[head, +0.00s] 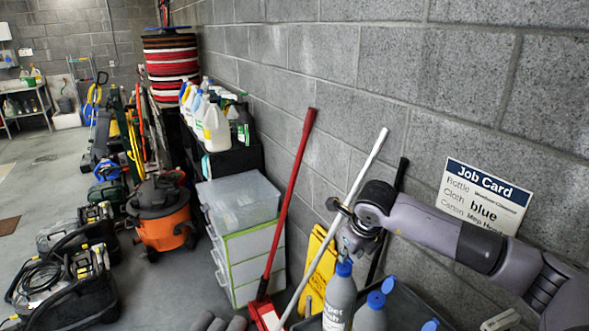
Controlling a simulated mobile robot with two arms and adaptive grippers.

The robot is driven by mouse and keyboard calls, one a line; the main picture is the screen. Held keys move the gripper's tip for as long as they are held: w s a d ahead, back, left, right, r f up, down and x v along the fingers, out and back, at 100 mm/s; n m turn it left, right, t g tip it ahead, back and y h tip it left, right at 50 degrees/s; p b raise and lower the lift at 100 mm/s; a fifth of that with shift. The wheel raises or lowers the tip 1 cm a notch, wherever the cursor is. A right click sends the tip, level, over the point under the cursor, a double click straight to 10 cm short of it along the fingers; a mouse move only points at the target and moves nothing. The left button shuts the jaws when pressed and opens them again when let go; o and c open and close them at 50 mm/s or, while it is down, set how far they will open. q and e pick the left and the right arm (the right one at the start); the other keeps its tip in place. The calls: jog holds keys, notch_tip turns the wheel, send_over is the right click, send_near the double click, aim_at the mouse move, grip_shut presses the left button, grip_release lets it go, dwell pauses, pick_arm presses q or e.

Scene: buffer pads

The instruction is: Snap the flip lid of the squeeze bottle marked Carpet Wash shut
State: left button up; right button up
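The grey squeeze bottle marked Carpet Wash (340,298) stands upright at the bottom centre; part of its label shows, reading "pet" and "sh". Its blue cap (344,268) is directly under my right gripper (349,252). The gripper's fingers are at or just above the cap; I cannot tell whether they touch it. The lid's hinge and angle are partly hidden. The finger opening is too small to judge.
A second grey bottle (370,317) with a blue cap and raised flip lid stands close on the right. Another blue cap (430,326) shows at the bottom edge. A red-handled tool (289,200), a pole and a yellow sign (318,262) lean nearby. A job card (484,196) hangs on the wall.

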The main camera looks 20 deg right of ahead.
jog(key=shift+d+r+y+p, duration=0.3)
jog(key=shift+d+y+p, duration=0.15)
jog(key=shift+y+p, duration=0.5)
jog(key=shift+f+m, duration=0.1)
jog(key=shift+m, duration=0.2)
jog(key=b+v, duration=0.6)
jog(key=v, duration=1.1)
jog(key=a+n+g+y+p, duration=0.1)
jog(key=a+y+p, duration=0.1)
jog(key=a+y, duration=1.1)
pick_arm(q)
jog(key=shift+f, duration=0.4)
pick_arm(e)
jog(key=a+r+m+t+y, duration=0.4)
jog(key=a+r+m, duration=0.2)
jog(key=r, duration=0.3)
jog(key=shift+s+a+y, duration=0.2)
jog(key=shift+a+y, duration=0.15)
jog(key=shift+a, duration=0.1)
